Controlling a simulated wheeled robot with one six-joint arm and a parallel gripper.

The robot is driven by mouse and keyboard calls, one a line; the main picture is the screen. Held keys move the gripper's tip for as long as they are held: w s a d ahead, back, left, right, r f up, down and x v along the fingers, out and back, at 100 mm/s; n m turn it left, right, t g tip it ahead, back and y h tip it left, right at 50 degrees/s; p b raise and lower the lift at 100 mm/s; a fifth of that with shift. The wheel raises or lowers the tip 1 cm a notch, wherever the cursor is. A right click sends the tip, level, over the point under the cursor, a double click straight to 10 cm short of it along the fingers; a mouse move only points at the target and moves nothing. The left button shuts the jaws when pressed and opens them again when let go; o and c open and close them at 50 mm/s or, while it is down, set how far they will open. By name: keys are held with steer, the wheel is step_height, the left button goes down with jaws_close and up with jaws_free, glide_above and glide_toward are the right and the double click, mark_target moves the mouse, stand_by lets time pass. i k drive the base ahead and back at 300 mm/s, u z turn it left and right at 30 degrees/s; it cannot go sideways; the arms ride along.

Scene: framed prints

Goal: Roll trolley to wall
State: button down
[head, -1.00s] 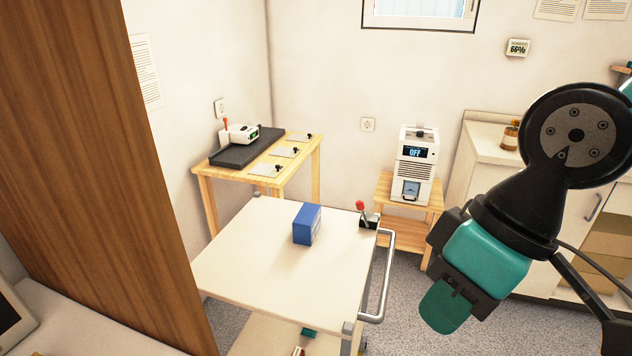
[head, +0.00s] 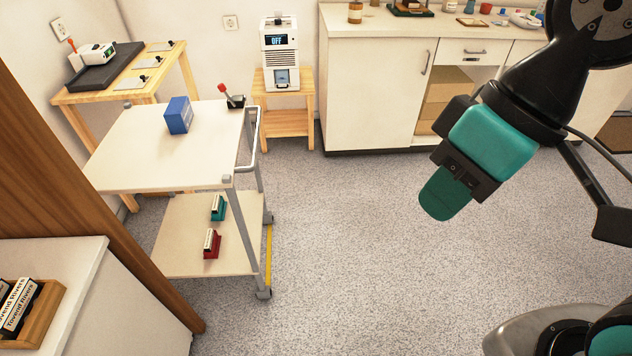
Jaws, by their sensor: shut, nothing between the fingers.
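The trolley (head: 130,150) stands left of centre in the head view, with a cream top shelf and a lower shelf (head: 175,245). A grey push handle (head: 252,145) runs along its right side. A blue box (head: 179,115) and a small red-knobbed lever (head: 231,97) are on the top. A teal item (head: 218,208) and a red item (head: 211,243) are on the lower shelf. My gripper (head: 440,200) is shut and empty, in the air right of the trolley and apart from it. The back wall (head: 215,12) shows behind.
A wooden side table (head: 130,75) stands behind the trolley, with a small stand (head: 288,120) bearing a white device (head: 280,50). White cabinets (head: 375,90) line the back right. A brown panel (head: 75,190) and a counter (head: 55,260) are at left. The grey floor (head: 350,250) is clear.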

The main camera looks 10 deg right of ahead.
mark_target(140, 153)
steer(key=u, duration=0.85)
steer(key=k, duration=0.1)
steer(key=z, duration=1.45)
steer(key=i, duration=0.75)
steer(key=u, duration=0.9)
steer(key=i, duration=0.7)
steer(key=u, duration=1.7)
steer(key=k, duration=0.4)
steer(key=z, duration=1.35)
